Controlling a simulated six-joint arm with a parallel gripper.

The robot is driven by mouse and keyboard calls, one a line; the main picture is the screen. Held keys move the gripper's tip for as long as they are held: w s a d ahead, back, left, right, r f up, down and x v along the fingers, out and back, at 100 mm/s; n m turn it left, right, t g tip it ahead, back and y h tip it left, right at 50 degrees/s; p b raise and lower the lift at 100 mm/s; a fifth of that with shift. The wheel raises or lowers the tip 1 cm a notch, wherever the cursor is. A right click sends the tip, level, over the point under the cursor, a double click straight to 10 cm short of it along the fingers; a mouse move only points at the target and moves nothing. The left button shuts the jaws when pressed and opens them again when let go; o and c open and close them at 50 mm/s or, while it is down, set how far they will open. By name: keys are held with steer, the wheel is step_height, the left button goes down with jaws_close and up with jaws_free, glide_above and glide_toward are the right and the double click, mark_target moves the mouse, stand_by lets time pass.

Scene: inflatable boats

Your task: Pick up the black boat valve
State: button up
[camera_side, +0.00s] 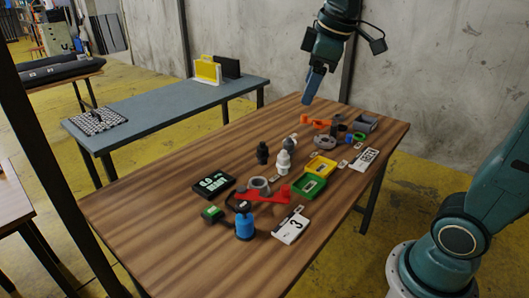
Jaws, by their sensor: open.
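The black boat valve (263,153) stands upright near the middle of the wooden table (150,215). A white valve (283,162) stands just to its right, and a grey one (291,143) stands behind the white one. My gripper (307,101) hangs above the far part of the table, up and to the right of the black valve and well apart from it. It points down and looks empty; its fingers are small in this view.
A red tool (264,195), a blue cylinder (244,228), a green tray (309,187) and a yellow tray (321,166) lie nearer the front. Orange parts (316,122) and a grey ring (325,142) lie farther back. The table's left side is clear.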

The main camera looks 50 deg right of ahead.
steer(key=w+d+f+n+g, duration=0.1)
steer(key=w+d+f+n, duration=0.2)
steer(key=w, duration=0.6)
steer(key=w+d+f+n+g, duration=0.1)
steer(key=w+d+n, duration=0.35)
steer(key=w, duration=0.45)
steer(key=w+d+f+n+g, duration=0.1)
steer(key=w+d+f+n, duration=0.1)
steer(key=w+d+f, duration=0.3)
steer(key=w+d+f+n+g, duration=0.1)
steer(key=w+d+f+n, duration=0.2)
steer(key=f, duration=0.7)
steer(key=shift+w+d+f+n, duration=0.35)
steer(key=shift+w+d, duration=0.55)
steer(key=shift+d, duration=0.2)
steer(key=shift+f, duration=0.1)
step_height(320, 180, down, 8)
steer(key=shift+f, duration=0.2)
